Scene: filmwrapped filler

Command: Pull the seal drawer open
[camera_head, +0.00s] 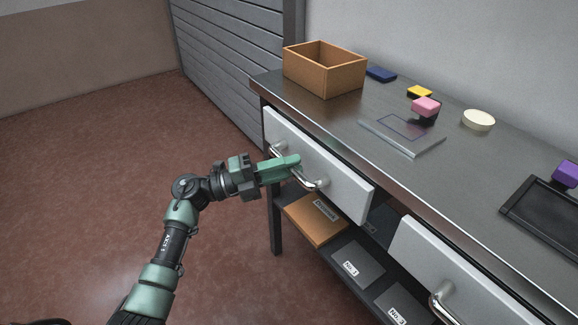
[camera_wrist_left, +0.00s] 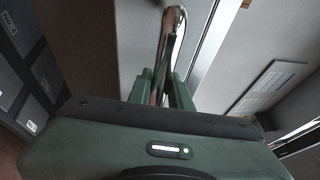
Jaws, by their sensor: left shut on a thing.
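The left white drawer front (camera_head: 338,184) sits under the grey tabletop, with a curved metal handle (camera_head: 316,184). It stands about in line with the neighbouring drawer front, and I see no clear opening. I cannot read a name on either drawer. My left gripper (camera_head: 296,165) reaches in from the left and is shut on the handle, hiding its middle. In the left wrist view, the handle (camera_wrist_left: 180,22) runs down between the fingers of the left gripper (camera_wrist_left: 165,80), with the pale drawer front (camera_wrist_left: 206,40) behind it. My right gripper is out of view.
A second drawer (camera_head: 465,280) is to the right. On the tabletop are an open brown box (camera_head: 325,70), a clear plate (camera_head: 400,135), small coloured blocks and a black tray (camera_head: 550,215). The floor at left is clear.

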